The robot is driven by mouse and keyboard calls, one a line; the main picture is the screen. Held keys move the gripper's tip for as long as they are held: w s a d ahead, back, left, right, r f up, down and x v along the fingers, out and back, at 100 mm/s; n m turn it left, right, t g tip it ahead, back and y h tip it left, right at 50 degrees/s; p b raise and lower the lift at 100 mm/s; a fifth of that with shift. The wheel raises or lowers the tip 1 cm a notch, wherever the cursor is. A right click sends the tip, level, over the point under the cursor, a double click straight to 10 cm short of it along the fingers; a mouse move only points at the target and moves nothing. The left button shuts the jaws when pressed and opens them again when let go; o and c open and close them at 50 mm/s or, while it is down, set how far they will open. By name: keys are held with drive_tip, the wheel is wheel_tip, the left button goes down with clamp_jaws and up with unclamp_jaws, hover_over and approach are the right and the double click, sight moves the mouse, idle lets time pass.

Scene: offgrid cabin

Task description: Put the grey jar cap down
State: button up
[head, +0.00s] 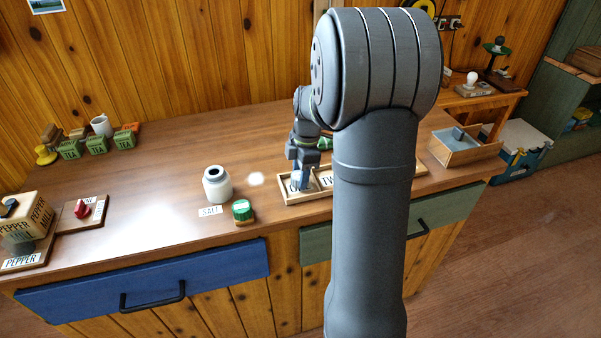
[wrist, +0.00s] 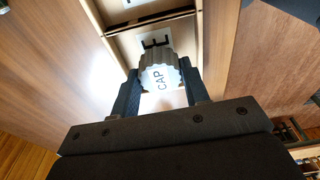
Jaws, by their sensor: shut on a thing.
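The grey jar cap (wrist: 160,78) has a ribbed edge and a white top lettered CAP. My gripper (wrist: 161,88) is shut on it, one finger on each side. In the head view my gripper (head: 303,180) points down at the left end of a long wooden tray (head: 310,197), and the cap cannot be made out there. The tray has lettered compartments; in the wrist view its wall (wrist: 97,24) and a divider lie just beyond the cap. I cannot tell whether the cap touches the tray. My arm hides much of the tray in the head view.
An open pale jar (head: 217,186) stands behind a SALT label (head: 210,211), left of the tray. A green tin (head: 242,211) stands near the counter's front edge. A pepper box (head: 24,222) is far left. The counter's middle back is clear.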

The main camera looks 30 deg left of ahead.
sight(299, 175)
drive_tip(key=shift+f, duration=0.1)
drive_tip(key=o, duration=1.2)
drive_tip(key=r, duration=0.8)
drive_tip(key=w+d+r, duration=0.1)
drive_tip(key=r, duration=0.3)
drive_tip(key=f, duration=0.8)
drive_tip(key=s+a+f, duration=0.1)
drive_tip(key=f, duration=0.3)
drive_tip(key=shift+f, duration=0.3)
wheel_tip(299, 175, up, 3)
drive_tip(key=shift+r, duration=0.75)
